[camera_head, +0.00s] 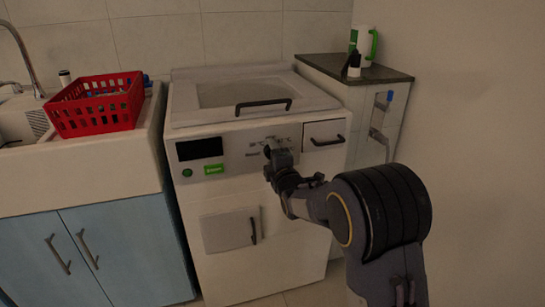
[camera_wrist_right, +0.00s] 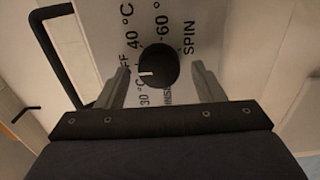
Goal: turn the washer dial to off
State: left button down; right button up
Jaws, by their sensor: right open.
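The washer dial (camera_wrist_right: 158,58) is a round black knob with a short white mark. The mark points left in the right wrist view, toward the gap between the partly hidden OFF label (camera_wrist_right: 124,61) and the 30 °C label (camera_wrist_right: 146,98). My right gripper (camera_wrist_right: 160,67) is open, with one finger on each side of the dial. Gaps show between the fingers and the knob. In the head view my right gripper (camera_head: 273,165) is at the front panel of the white washer (camera_head: 225,128) and mostly hides the dial. My left gripper is not in view.
The washer has a black lid handle (camera_head: 263,105), a drawer handle (camera_head: 329,141) and a dark display (camera_head: 199,149). A red basket (camera_head: 97,106) stands by the sink at left.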

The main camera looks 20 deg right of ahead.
jog(key=s+p, duration=0.1)
jog(key=s, duration=0.6)
jog(key=shift+s+d, duration=0.15)
jog(key=shift+s, duration=0.2)
jog(key=s+d+f+m+g+y, duration=0.1)
jog(key=s+d+f+m+g, duration=0.15)
jog(key=s+m, duration=0.3)
jog(key=s+d+f+m+g, duration=0.1)
jog(key=s+d+m+g, duration=0.2)
jog(key=s+m, duration=0.3)
jog(key=s+a+f+m+g+y, duration=0.1)
jog(key=s+a+f+m+g, duration=0.2)
jog(key=s, duration=0.9)
jog(key=s+a+m+g+y, duration=0.1)
jog(key=s+m+g, duration=0.3)
jog(key=s, duration=0.9)
notch_tip(320, 180, up, 26)
jog(key=s+m+p, duration=0.1)
jog(key=p, duration=2.6)
jog(key=shift+a, duration=0.3)
